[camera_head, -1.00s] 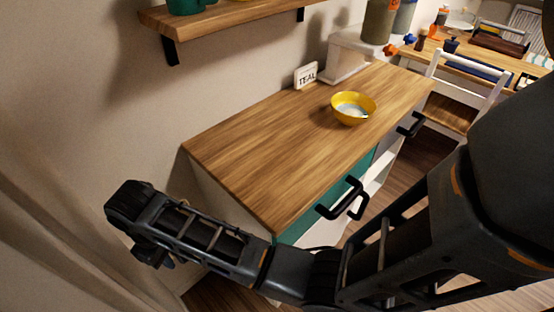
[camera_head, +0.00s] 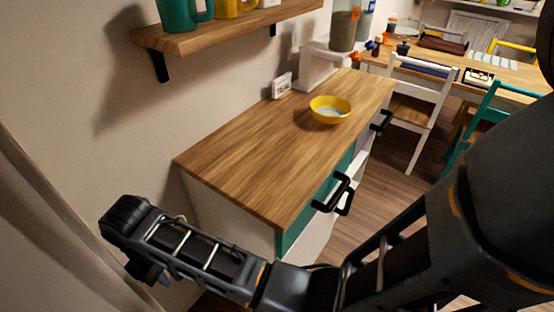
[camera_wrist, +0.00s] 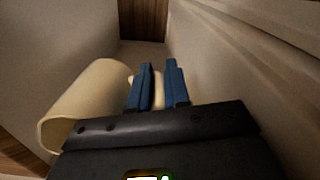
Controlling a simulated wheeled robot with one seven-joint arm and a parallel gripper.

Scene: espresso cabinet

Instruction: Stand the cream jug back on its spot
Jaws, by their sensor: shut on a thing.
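The cream jug (camera_wrist: 85,98) shows in the wrist view, left of my fingers, lying sideways in the picture with its open rim toward the lower left. My gripper (camera_wrist: 160,72) has its two blue fingers closed around the jug's handle, which shows between them. In the head view my arm reaches to the lower left, beside the counter's near end. The jug is hidden there behind my arm. I cannot pick out the jug's spot in these frames.
The wooden counter (camera_head: 265,150) is mostly bare. A yellow bowl (camera_head: 330,109) and a small card reading TEAL (camera_head: 282,85) stand toward its far end. A shelf (camera_head: 225,37) with mugs hangs above. Black drawer handles (camera_head: 335,195) stick out in front. Chairs and a table stand beyond.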

